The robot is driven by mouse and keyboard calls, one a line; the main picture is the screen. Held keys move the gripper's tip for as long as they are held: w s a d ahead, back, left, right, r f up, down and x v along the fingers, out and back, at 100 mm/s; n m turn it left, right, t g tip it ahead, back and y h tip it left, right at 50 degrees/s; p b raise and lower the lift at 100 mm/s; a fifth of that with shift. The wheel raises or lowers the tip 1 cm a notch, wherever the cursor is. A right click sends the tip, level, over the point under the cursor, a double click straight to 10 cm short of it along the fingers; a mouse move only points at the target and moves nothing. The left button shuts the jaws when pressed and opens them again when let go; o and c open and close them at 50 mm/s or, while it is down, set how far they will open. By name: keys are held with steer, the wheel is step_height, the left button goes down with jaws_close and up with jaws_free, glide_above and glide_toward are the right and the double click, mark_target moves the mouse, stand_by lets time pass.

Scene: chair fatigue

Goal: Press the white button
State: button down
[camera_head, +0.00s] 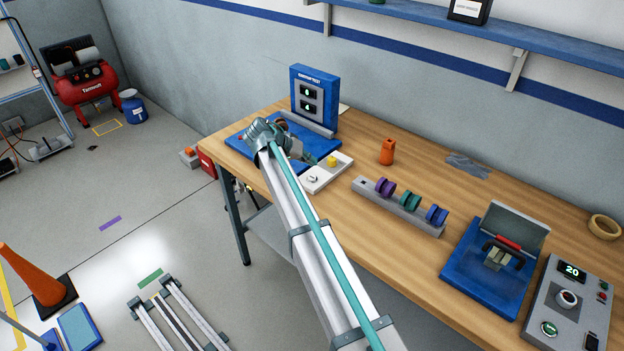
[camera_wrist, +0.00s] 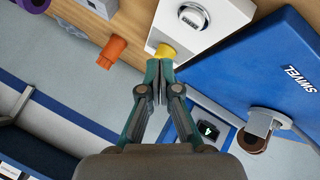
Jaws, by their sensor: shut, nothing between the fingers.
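A white box (camera_head: 330,181) sits on the bench by the blue test base. On it are a yellow button (camera_head: 332,161) and a round, pale, dark-marked piece (camera_head: 312,179). In the wrist view the box (camera_wrist: 222,38) shows the yellow button (camera_wrist: 166,51) and the round piece (camera_wrist: 193,17); I cannot tell if the latter is the white button. My gripper (camera_wrist: 160,64) is shut and empty, its tips at or just short of the yellow button; contact is unclear. In the head view my gripper (camera_head: 309,158) is beside the box, partly hidden by my arm.
A blue test stand (camera_head: 301,74) stands behind the box.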

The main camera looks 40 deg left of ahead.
mark_target(310, 178)
steer(key=shift+f+b, duration=0.8)
steer(key=shift+f, duration=0.95)
steer(key=shift+f, duration=0.1)
steer(key=shift+f+b, duration=0.35)
steer(key=shift+f+b, duration=0.3)
steer(key=shift+f, duration=0.05)
stand_by(0.7)
stand_by(0.3)
steer(key=shift+r, duration=0.8)
steer(key=shift+r, duration=0.1)
steer(key=shift+r+p, duration=0.8)
steer(key=shift+r, duration=1.6)
